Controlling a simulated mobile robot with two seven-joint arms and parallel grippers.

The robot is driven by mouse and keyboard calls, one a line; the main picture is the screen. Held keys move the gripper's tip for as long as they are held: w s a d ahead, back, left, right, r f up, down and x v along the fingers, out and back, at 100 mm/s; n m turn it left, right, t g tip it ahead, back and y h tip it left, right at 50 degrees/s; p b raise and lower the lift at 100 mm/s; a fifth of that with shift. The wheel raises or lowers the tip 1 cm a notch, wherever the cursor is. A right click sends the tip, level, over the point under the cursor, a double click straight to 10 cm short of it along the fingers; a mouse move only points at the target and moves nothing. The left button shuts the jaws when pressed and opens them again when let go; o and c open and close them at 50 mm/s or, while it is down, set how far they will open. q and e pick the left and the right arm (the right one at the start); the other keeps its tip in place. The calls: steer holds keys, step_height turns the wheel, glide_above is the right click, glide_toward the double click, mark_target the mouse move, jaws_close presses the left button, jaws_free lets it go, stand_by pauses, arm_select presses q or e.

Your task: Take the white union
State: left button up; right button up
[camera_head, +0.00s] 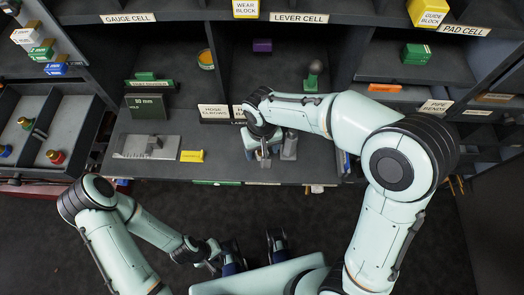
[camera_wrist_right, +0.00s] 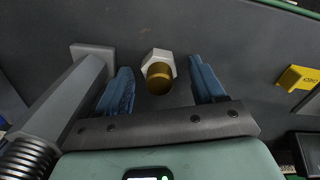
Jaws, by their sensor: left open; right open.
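The white union (camera_wrist_right: 160,62) has a pale hexagonal collar and a brass-coloured round end. In the head view my right gripper (camera_head: 264,152) is over the front of the middle shelf, and the wrist hides the union there. My left gripper (camera_head: 254,252) is open and empty, low in front of the shelves.
A yellow block (camera_wrist_right: 297,78) is on the other side. A flat grey plate tool (camera_head: 140,147) lies further left. Dividers and label strips edge the bins.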

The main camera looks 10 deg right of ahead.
steer(key=c, duration=1.2)
steer(key=shift+c, duration=0.2)
steer(key=shift+r, duration=0.1)
